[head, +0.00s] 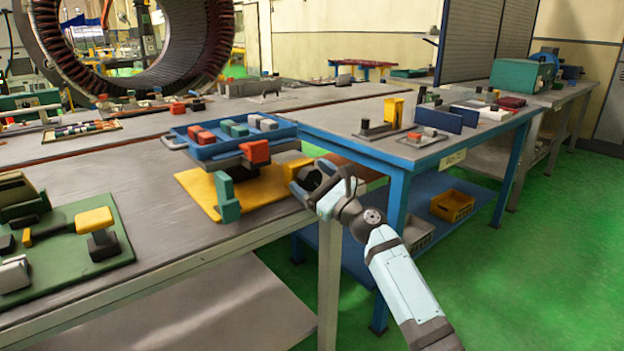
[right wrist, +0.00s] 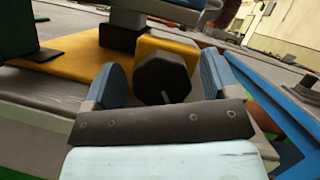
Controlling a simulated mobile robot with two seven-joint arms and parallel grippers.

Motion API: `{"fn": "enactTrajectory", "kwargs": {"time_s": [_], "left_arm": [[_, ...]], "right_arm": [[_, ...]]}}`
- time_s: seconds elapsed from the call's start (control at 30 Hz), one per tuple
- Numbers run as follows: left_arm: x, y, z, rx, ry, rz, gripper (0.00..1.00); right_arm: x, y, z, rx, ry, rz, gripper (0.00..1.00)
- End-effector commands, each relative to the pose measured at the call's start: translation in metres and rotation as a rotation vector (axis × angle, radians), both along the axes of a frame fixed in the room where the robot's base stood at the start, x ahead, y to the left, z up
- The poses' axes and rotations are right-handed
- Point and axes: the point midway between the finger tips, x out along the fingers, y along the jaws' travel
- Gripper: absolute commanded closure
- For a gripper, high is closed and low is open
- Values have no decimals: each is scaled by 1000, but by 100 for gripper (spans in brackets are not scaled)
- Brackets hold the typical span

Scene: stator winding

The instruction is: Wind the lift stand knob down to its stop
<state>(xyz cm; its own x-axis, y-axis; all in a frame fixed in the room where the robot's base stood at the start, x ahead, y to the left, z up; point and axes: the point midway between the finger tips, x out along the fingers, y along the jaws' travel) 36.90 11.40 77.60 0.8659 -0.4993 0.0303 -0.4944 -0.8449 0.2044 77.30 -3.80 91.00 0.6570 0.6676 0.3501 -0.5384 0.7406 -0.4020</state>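In the right wrist view the dark faceted knob (right wrist: 163,77) is in front of this block. My right gripper (head: 308,180) is at the stand's right side. It also shows in the right wrist view (right wrist: 161,84), open, with one blue finger on each side of the knob and a visible gap on both sides. In the head view the gripper hides most of the knob. My left gripper is out of view.
A blue-framed bench (head: 400,155) stands close on the right of my right gripper, with small parts on top. A green fixture plate (head: 70,255) with a yellow-topped clamp lies at the left. A large stator ring (head: 50,45) stands behind.

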Motion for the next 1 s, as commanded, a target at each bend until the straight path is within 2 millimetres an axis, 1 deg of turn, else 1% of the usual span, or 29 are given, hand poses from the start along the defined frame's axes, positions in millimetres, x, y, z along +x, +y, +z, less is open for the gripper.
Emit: {"fn": "enactTrajectory", "kwargs": {"time_s": [0.17,0.27,0.37,0.5,0.7,0.83,1.0], "left_arm": [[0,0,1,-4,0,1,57],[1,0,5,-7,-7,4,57],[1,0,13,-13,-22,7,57],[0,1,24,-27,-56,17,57],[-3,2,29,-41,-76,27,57],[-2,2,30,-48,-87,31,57],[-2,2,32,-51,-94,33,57]], "right_arm": [[-1,-2,-1,0,0,0,19],[-7,-8,-4,0,2,-1,19],[-19,-19,-9,0,2,-1,19],[-40,-41,-20,0,3,-2,19],[-69,-70,-37,0,2,0,19],[-82,-83,-43,1,1,-1,19],[-90,-91,-48,-1,1,0,19]]}}
